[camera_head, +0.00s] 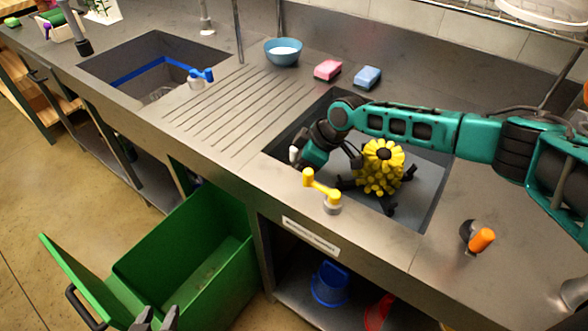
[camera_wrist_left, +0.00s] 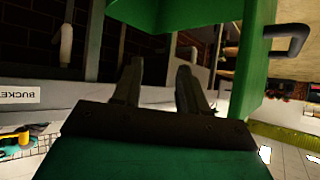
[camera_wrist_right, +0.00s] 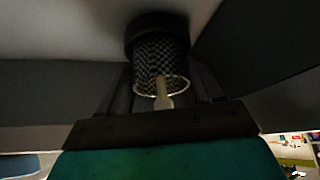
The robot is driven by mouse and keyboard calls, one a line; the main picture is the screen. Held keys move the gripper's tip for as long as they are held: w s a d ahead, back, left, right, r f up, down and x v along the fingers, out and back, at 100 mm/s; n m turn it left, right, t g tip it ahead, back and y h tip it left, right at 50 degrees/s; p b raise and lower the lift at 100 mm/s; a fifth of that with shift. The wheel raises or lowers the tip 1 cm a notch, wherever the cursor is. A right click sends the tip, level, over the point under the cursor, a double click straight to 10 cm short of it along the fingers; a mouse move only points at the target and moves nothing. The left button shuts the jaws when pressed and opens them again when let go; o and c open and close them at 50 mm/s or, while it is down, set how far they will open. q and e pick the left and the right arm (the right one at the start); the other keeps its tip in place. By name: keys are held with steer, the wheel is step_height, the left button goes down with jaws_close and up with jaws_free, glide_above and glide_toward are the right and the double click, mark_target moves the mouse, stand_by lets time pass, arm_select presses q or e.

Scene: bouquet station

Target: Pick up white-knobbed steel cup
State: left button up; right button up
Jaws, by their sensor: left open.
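The white-knobbed steel cup (camera_wrist_right: 160,60) shows in the right wrist view as a dark mesh cylinder with a bright rim and a pale knob. My right gripper (camera_wrist_right: 163,100) has one finger on each side of the knob end; whether the fingers touch it is too dark to tell. In the head view my right gripper (camera_head: 312,155) is low at the left side of the right sink, and a small white knob shows beside it; the cup body is hidden there. My left gripper (camera_head: 156,317) is open and empty over the green bin; its fingers also show in the left wrist view (camera_wrist_left: 158,85).
A yellow flower-like object (camera_head: 382,165) with dark parts is in the right sink (camera_head: 432,205). A blue bowl (camera_head: 283,52), pink sponge (camera_head: 328,69) and blue sponge (camera_head: 367,77) lie behind.

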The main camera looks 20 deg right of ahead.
steer(key=c, duration=0.7)
steer(key=shift+r, duration=0.1)
